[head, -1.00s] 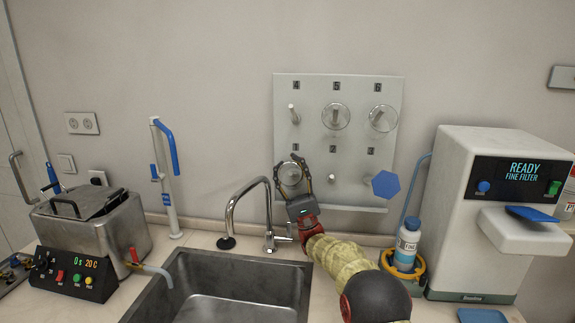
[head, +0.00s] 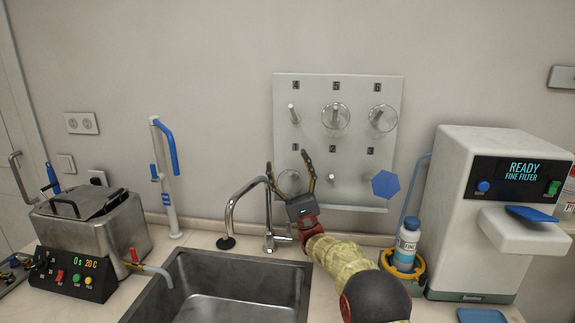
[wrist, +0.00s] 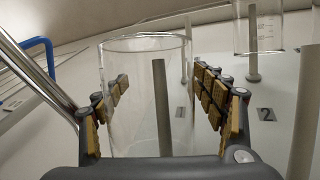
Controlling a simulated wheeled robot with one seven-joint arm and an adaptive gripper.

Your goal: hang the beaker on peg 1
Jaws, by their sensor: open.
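The clear glass beaker (head: 289,183) is at the lower left of the pegboard, at the peg 1 position. In the wrist view the beaker (wrist: 130,95) stands between the spread fingers, and a grey peg (wrist: 160,105) shows through its glass, seemingly inside it. My gripper (head: 290,165) is open around the beaker, with gaps beside the glass; it also shows in the wrist view (wrist: 160,78).
The pegboard (head: 310,100) holds other round glassware on pegs 5 (head: 336,118) and 6 (head: 382,118). A blue hexagonal piece (head: 385,184) is at its lower right. The faucet (head: 233,205) rises close left of my gripper, over the sink (head: 180,285).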

